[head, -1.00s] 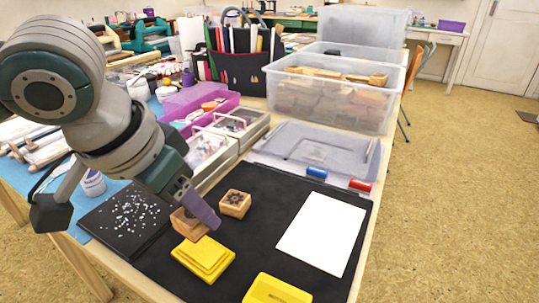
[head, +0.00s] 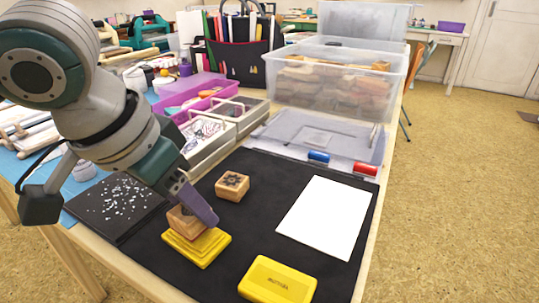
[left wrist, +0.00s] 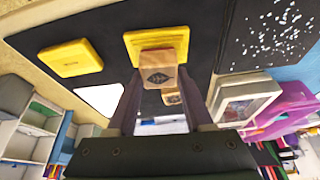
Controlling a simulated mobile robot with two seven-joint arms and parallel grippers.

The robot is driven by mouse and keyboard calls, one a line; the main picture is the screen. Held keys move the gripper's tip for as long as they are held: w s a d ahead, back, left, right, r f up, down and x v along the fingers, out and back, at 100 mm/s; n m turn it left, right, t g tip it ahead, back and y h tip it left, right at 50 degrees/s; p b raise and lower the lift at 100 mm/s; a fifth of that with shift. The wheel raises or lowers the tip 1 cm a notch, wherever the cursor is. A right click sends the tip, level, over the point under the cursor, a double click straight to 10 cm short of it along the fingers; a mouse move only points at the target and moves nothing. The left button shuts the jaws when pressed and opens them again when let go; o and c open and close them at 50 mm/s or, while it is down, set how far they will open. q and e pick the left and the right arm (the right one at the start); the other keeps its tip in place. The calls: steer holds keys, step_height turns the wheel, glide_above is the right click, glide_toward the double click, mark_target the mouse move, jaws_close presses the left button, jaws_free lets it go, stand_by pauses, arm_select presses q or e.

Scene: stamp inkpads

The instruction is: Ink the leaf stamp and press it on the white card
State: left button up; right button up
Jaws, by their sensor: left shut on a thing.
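My left gripper (head: 190,212) is shut on a wooden stamp block (head: 180,225). In the left wrist view the held block (left wrist: 158,72) shows a dark diamond with a pale mark, too small to read surely as a leaf. The block is over the back part of the yellow inkpad (head: 205,250), which also shows in the left wrist view (left wrist: 135,42). I cannot tell whether it touches the pad; its underside is hidden. The white card (head: 327,217) lies flat to the right, with no mark seen. My right gripper is not in view.
A second wooden stamp (head: 232,185) with a dark emblem stands on the black mat (head: 262,222). A yellow lid or box (head: 277,280) lies at the front. A speckled black board (head: 115,205) is left; red (head: 365,169) and blue (head: 318,157) pieces lie behind the card.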

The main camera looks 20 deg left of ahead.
arm_select(q)
steer(key=shift+f, duration=0.5)
stand_by(0.6)
steer(key=shift+f+p, duration=0.15)
steer(key=shift+p, duration=0.15)
stand_by(2.0)
steer(key=shift+r+p, duration=0.7)
steer(key=shift+p, duration=0.45)
step_height(320, 180, up, 6)
steer(key=p, duration=0.7)
steer(key=shift+f, duration=0.2)
